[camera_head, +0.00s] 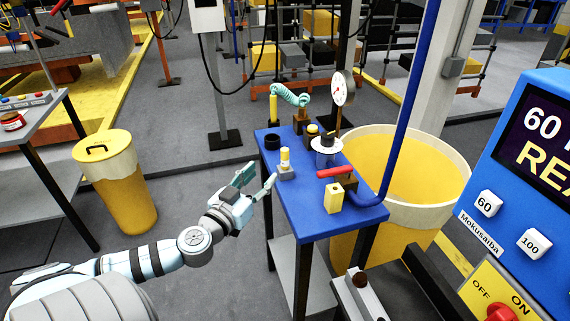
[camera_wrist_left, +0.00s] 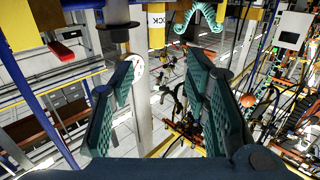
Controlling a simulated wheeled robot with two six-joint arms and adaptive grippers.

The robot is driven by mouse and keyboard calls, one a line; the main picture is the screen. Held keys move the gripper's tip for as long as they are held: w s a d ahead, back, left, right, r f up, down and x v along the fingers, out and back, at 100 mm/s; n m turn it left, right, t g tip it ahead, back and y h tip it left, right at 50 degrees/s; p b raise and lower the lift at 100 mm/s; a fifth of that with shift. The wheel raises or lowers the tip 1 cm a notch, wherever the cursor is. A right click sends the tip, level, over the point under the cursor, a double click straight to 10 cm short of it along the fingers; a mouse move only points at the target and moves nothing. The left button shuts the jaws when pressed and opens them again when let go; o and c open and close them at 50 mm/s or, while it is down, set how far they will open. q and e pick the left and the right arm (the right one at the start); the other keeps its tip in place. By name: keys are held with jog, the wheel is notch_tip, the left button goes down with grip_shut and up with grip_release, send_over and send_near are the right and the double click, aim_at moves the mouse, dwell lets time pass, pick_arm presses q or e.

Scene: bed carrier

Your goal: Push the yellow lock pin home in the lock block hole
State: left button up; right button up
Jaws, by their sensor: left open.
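The yellow lock pin (camera_head: 285,155) stands upright at the left side of the blue table, in or on the small pale lock block (camera_head: 286,173). How deep it sits I cannot tell. My left gripper (camera_head: 257,179) is at the table's left edge, just left of the block and apart from the pin. In the left wrist view its two teal fingers (camera_wrist_left: 158,95) are spread wide with nothing between them. A label reading "OCK" (camera_wrist_left: 157,19) shows beyond the fingers, partly cut off at the top. My right gripper is not in view.
The blue table (camera_head: 300,215) also carries a red handle (camera_head: 337,172), a yellow block (camera_head: 334,198), a dial gauge (camera_head: 340,90) and a teal coil (camera_head: 290,96). A large yellow bin (camera_head: 455,185) stands behind its right side. Another yellow bin (camera_head: 128,195) is at left.

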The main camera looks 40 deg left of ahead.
aim_at(283, 152)
pick_arm(q)
jog(key=w+p, duration=0.1)
jog(key=w, duration=0.3)
jog(key=w+a+p, duration=0.1)
jog(key=w, duration=0.3)
jog(key=w+p, duration=0.1)
jog(key=w, duration=0.3)
jog(key=shift+a+r+p, duration=0.3)
jog(key=shift+w+f, duration=0.15)
jog(key=shift+w, duration=0.15)
jog(key=shift+a+f, duration=0.1)
jog(key=shift+f, duration=0.1)
grip_shut()
